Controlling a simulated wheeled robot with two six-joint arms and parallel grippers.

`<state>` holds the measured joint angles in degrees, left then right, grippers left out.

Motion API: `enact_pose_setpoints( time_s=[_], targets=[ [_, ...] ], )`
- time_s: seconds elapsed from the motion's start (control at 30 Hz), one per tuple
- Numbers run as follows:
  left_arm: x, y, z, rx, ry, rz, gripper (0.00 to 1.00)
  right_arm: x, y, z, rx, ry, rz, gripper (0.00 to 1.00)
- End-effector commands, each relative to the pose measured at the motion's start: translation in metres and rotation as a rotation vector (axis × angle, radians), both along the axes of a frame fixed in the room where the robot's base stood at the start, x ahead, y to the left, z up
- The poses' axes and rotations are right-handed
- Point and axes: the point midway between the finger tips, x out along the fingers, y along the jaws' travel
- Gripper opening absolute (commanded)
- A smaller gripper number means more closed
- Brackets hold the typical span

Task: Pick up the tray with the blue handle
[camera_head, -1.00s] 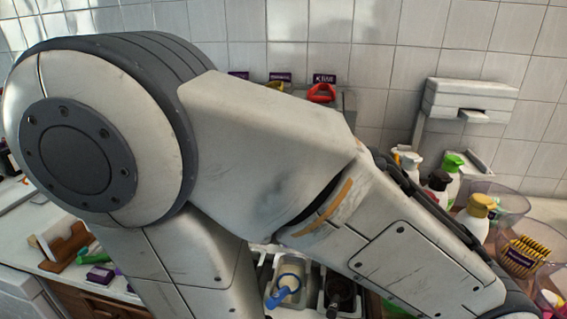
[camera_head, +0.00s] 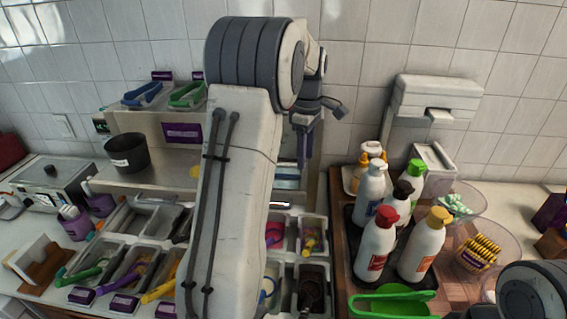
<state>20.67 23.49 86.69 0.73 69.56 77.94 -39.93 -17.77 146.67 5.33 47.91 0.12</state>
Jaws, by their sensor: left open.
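A tray with a blue handle (camera_head: 143,95) sits on the upper shelf at the back left. Next to it on the right is a tray with a green handle (camera_head: 187,96). My left arm rises through the middle of the view and bends at the top. My left gripper (camera_head: 304,150) hangs behind it, pointing down near the right end of the shelf. It is open, small and partly hidden, and well apart from the blue-handled tray. My right gripper is out of view.
A black pot (camera_head: 127,153) stands on the lower shelf. Below are topping bins (camera_head: 100,262) with coloured scoops. To the right, several bottles (camera_head: 376,245) stand in a dark tray beside clear bowls (camera_head: 497,240). A white dispenser (camera_head: 437,97) is at the back wall.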

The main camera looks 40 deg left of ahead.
Motion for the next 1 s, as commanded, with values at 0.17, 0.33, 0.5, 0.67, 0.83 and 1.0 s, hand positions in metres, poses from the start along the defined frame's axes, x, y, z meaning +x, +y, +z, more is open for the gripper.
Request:
enact_pose_setpoints(
  time_s=[0.17,0.33,0.5,0.67,0.83,1.0],
  targets=[
    [-0.003,0.077,0.013,0.006,0.012,0.331,0.53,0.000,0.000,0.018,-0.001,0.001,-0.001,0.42],
    [-0.006,0.091,-0.004,0.006,0.018,0.402,0.53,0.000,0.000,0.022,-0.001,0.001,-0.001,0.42],
    [-0.006,0.090,-0.029,0.006,0.016,0.398,0.53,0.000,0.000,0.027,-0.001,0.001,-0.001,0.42],
    [-0.005,0.089,-0.041,0.007,0.013,0.396,0.53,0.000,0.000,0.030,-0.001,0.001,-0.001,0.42],
    [-0.005,0.087,-0.060,0.006,0.016,0.395,0.53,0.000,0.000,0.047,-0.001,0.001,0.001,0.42],
    [-0.005,0.086,-0.085,0.006,0.014,0.395,0.53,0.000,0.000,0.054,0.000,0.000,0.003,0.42]
  ],
)
